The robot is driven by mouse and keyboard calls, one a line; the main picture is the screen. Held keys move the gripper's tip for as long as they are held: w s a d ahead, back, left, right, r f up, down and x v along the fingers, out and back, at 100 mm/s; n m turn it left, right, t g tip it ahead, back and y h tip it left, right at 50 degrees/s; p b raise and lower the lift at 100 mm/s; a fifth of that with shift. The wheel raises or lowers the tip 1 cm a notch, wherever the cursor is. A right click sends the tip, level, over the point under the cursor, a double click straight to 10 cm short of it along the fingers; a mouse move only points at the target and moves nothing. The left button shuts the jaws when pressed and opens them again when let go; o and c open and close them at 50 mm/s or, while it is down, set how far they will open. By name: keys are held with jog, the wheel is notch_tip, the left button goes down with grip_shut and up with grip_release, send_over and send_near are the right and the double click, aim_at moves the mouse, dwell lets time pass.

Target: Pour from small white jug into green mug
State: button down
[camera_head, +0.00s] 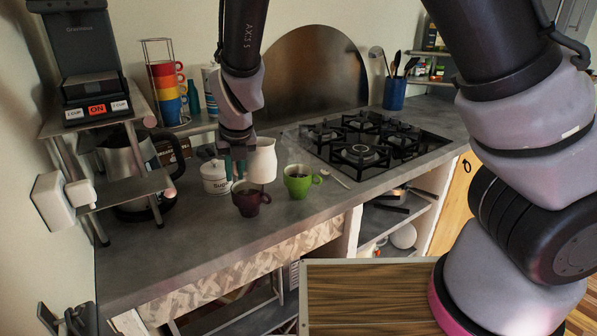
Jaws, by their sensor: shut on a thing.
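The small white jug (262,162) stands upright on or just above the grey counter; I cannot tell whether its base touches. My gripper (236,165) reaches down at the jug's left side and is shut on it, seemingly at the handle, which is mostly hidden by the fingers. The green mug (298,184) stands upright on the counter to the right of the jug and a little nearer, with its handle to the right. Dark contents show inside the mug. The jug's contents cannot be seen.
A dark red mug (250,201) stands just in front of the jug. A white sugar pot (215,177) is close at the left. A spoon (335,177) lies right of the green mug, before the gas hob (363,150). The front counter is clear.

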jog(key=shift+w+d+r+g+y, duration=0.2)
jog(key=shift+w+r+g+y, duration=0.1)
jog(key=shift+y, duration=0.1)
jog(key=shift+w+d+r+m+g+y, duration=0.15)
jog(key=shift+d+r+m+g+y, duration=0.2)
jog(key=shift+r, duration=0.3)
jog(key=shift+w+d+r+m+g+y, duration=0.15)
jog(key=shift+r+g+y, duration=0.2)
jog(key=shift+r+y, duration=0.25)
jog(key=shift+w+d+r+g+y, duration=0.25)
jog(key=shift+w+d+g+y, duration=0.1)
jog(key=shift+d+y, duration=0.15)
jog(key=shift+w+d+r+g+y, duration=0.2)
jog(key=shift+w+d+g+y, duration=0.15)
jog(key=shift+y, duration=0.2)
jog(key=shift+s, duration=0.1)
jog(key=shift+w+d+r+m+g+y, duration=0.4)
jog(key=shift+g+y, duration=0.2)
jog(key=shift+y, duration=0.3)
jog(key=shift+w+d+r+g+y+p, duration=0.1)
jog(key=shift+d+r+g+y+p, duration=0.15)
jog(key=shift+r, duration=0.25)
jog(key=shift+w+d+r+g+y+p, duration=0.1)
jog(key=shift+r+g+y, duration=0.05)
jog(key=shift+r+y, duration=0.3)
dwell(3.4)
